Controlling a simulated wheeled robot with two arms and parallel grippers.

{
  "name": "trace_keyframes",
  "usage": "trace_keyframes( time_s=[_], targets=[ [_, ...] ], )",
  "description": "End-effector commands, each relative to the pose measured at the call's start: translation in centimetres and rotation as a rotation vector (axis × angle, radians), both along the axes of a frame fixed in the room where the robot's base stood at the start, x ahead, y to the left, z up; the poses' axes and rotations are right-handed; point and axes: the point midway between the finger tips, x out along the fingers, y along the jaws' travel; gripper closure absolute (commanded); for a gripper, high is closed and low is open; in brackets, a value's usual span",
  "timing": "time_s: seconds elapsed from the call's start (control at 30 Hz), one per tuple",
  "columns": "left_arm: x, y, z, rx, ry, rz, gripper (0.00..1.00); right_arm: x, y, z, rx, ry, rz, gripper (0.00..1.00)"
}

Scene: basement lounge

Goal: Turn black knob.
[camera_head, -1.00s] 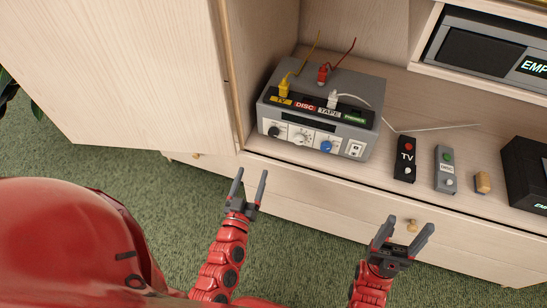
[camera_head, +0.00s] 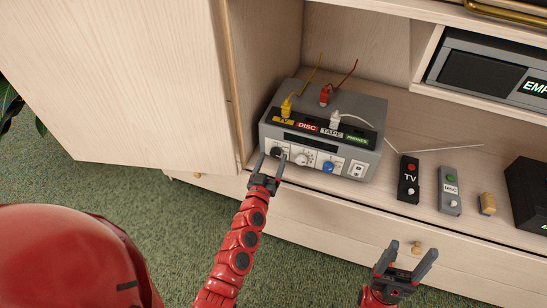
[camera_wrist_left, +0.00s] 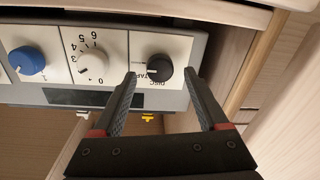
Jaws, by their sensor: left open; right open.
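The black knob (camera_wrist_left: 159,67) is on the left end of the front panel of a grey switch box (camera_head: 372,140). It also shows in the head view (camera_head: 276,152). My left gripper (camera_head: 270,158) is open with its fingers pointing at the panel. In the left wrist view its fingertips (camera_wrist_left: 161,74) are on either side of the black knob; I cannot tell whether they touch it. A white dial (camera_wrist_left: 91,65) and a blue knob (camera_wrist_left: 27,60) sit beside the black knob on the same panel. My right gripper (camera_head: 405,262) is open and empty, in front of the drawer.
Yellow (camera_head: 286,107), red (camera_head: 324,96) and white (camera_head: 335,119) plugs stand on top of the box. A TV remote (camera_head: 408,181), a grey remote (camera_head: 450,190) and a cork-like piece (camera_head: 487,204) lie to the right. An open cabinet door (camera_head: 130,80) is at left.

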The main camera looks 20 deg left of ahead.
Motion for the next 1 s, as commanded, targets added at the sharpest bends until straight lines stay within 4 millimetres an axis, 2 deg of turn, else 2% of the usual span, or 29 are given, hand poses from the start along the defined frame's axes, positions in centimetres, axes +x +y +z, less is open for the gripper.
trace_keyframes(
  time_s=[0.2, 0.47, 0.57, 0.9, 1.0],
  targets=[
    [1.6, 0.0, -0.1, 0.0, 0.001, 0.0, 0.24, 0.0, 0.0, -0.2, 0.0, 0.0, 0.0, 0.33],
    [1.6, 0.0, -0.1, -0.001, 0.001, 0.0, 0.24, 0.0, 0.0, -0.2, 0.0, 0.0, 0.0, 0.33],
    [1.6, 0.0, -0.1, 0.0, 0.001, 0.0, 0.38, 0.0, 0.0, -0.2, 0.0, 0.0, 0.0, 0.33],
    [1.6, 0.1, -0.1, 0.0, 0.001, 0.001, 0.99, 0.0, 0.0, -0.2, 0.0, 0.0, 0.0, 0.33],
    [1.6, 0.1, -0.1, 0.0, 0.001, 0.001, 1.0, 0.0, 0.0, -0.2, 0.0, 0.0, 0.0, 0.33]
  ],
)
